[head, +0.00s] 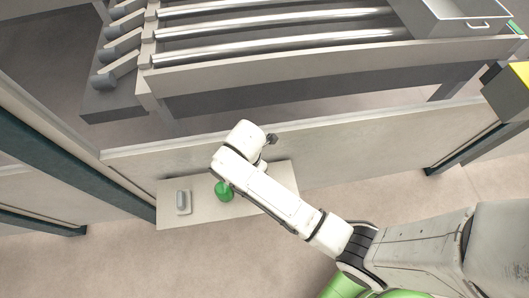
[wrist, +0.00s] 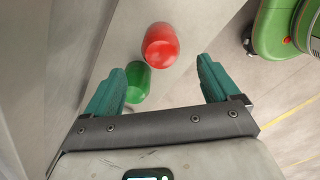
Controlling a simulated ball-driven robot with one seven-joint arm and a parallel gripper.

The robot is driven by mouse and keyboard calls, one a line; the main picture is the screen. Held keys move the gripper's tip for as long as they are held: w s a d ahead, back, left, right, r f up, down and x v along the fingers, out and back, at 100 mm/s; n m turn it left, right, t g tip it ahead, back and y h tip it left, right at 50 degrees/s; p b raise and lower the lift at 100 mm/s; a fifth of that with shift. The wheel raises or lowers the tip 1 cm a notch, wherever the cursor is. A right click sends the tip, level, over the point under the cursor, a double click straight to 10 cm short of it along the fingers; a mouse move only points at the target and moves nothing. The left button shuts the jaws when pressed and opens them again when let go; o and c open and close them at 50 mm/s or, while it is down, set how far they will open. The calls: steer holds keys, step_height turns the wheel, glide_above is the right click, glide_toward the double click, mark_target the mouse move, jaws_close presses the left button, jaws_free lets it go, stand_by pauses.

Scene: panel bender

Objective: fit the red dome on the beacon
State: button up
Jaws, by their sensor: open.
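The red dome (wrist: 160,45) is on the pale shelf in the wrist view, beyond and between my fingertips and apart from both. A green dome (wrist: 138,82) is beside it, close to the left finger. The green dome also shows in the head view (head: 224,191), left of my arm. My gripper (wrist: 164,68) is open and empty above the shelf. In the head view my arm hides the red dome and most of my gripper. I cannot make out the beacon for sure in either view.
The pale shelf (head: 203,214) is fixed low along a grey panel (head: 370,148). A grey handle-like piece (head: 183,201) is at its left end. Behind stands a roller table (head: 290,72) with a metal bin (head: 455,17). A yellow-topped box (head: 507,95) is at right. The front floor is partly clear.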

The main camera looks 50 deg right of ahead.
steer(key=shift+w+d, duration=0.2)
step_height(320, 180, down, 4)
steer(key=shift+d+f, duration=0.15)
steer(key=shift+f, duration=0.1)
steer(key=shift+s+a+f, duration=0.1)
steer(key=shift+a+f, duration=0.05)
steer(key=shift+f, duration=1.35)
steer(key=shift+s+a+f, duration=0.1)
steer(key=shift+f, duration=1.4)
steer(key=shift+c, duration=0.5)
steer(key=c, duration=1.1)
steer(key=shift+o, duration=0.2)
steer(key=shift+r, duration=0.1)
